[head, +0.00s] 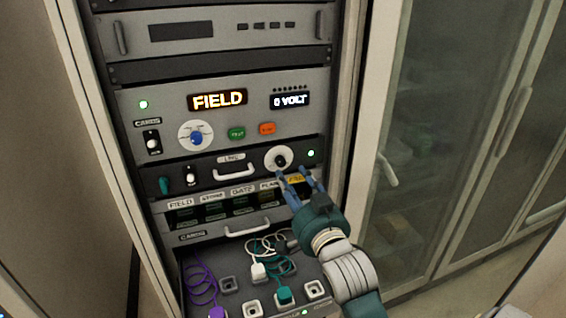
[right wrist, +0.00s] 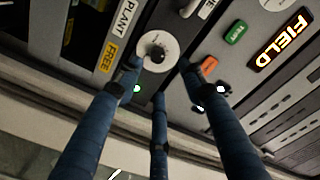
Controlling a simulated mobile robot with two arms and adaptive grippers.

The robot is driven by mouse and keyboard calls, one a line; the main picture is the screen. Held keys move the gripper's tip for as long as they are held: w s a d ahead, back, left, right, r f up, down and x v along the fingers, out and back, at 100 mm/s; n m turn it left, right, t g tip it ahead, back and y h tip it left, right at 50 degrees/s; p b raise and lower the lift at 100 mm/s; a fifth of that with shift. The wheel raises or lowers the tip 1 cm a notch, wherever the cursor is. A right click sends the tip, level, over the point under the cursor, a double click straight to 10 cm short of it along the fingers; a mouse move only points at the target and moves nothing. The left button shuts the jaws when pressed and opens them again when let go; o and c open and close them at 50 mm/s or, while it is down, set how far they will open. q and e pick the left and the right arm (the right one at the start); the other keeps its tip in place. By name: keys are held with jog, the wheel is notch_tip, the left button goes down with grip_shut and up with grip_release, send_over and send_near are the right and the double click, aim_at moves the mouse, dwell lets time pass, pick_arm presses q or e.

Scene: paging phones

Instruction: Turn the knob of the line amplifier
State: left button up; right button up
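The line amplifier (head: 208,175) is a black rack panel with a "LINE" label and a white handle. Its dark knob (head: 280,160) sits on a round white dial at the panel's right end, beside a lit green lamp. In the right wrist view the knob (right wrist: 154,52) is ahead of the fingers. My right gripper (head: 294,179) has its blue fingers spread just below and right of the dial, pointing at the panel. In the right wrist view the gripper (right wrist: 160,80) is open and empty, with no clear contact on the knob. My left gripper is out of view.
Above is a panel with a "FIELD" display (head: 217,100), a blue knob (head: 197,138) and green and orange buttons. Below are a labelled card row and a jack panel (head: 240,292) with purple, white and teal cords. A glass cabinet (head: 450,120) stands at right.

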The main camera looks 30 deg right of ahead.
aim_at(281, 164)
jog(key=x, duration=0.4)
jog(key=shift+w+p, duration=0.1)
jog(key=shift+p, duration=0.3)
jog(key=x, duration=0.3)
jog(key=shift+w+d+f+p, duration=0.1)
jog(key=shift+w+f+p, duration=0.05)
jog(key=shift+p, duration=0.2)
jog(key=shift+w+f, duration=0.1)
jog(key=c, duration=0.7)
grip_shut()
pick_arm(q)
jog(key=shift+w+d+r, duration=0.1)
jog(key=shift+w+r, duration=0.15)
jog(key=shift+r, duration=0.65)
